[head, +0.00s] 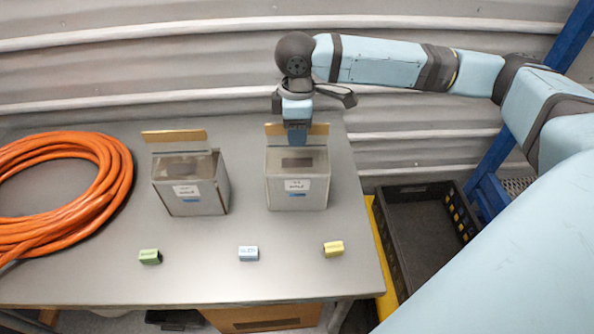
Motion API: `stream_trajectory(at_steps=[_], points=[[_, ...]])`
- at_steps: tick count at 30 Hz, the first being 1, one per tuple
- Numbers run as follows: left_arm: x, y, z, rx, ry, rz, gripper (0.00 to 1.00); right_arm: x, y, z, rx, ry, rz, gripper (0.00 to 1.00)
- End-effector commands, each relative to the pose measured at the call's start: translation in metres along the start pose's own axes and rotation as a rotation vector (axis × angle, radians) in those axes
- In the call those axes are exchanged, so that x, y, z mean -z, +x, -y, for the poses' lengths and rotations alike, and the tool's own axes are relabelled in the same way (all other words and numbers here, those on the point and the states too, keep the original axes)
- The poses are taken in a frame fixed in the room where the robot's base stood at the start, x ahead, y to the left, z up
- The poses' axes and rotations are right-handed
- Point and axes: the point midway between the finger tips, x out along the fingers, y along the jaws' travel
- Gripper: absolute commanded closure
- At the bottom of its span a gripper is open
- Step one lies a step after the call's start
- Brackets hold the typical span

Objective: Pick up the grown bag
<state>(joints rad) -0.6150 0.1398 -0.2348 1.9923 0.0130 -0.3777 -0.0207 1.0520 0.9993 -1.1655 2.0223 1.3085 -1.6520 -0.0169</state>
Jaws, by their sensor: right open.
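Nothing in the head view is clearly marked as the grown bag, and I cannot tell which thing it is. Two grey boxes with raised brown flaps stand on the table: a left box (190,198) and a right box (297,190), each with a white label in front. Three small blocks lie in front of them: green (150,257), light blue (248,254) and yellow (333,249). My right gripper (297,135) points down over the back of the right box, in front of its flap. It is open; its fingertips are small and hard to make out. My left gripper is out of view.
An orange coiled hose (118,180) covers the left of the grey table (200,285). A black crate (425,225) stands beyond the table's right edge. A corrugated wall (130,70) runs close behind. The front middle is mostly clear.

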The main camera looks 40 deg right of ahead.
Motion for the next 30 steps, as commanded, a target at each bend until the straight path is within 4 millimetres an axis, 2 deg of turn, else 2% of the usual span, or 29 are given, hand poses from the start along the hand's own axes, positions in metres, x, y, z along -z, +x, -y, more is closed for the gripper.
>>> stream_trajectory(at_steps=[4,12,14,18,30], points=[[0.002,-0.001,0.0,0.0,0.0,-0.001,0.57,0.0,0.017,0.0,-0.001,0.001,0.0,0.56],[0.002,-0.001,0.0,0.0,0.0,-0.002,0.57,0.0,0.021,0.0,-0.001,-0.001,-0.001,0.56],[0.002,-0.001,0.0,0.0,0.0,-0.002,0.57,0.0,0.021,0.0,-0.001,-0.001,-0.001,0.67],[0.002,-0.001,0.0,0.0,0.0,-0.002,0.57,0.0,0.021,0.0,-0.001,-0.001,-0.001,1.0],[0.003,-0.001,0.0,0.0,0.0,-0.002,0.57,0.001,0.018,0.0,-0.003,-0.001,-0.004,1.0]])
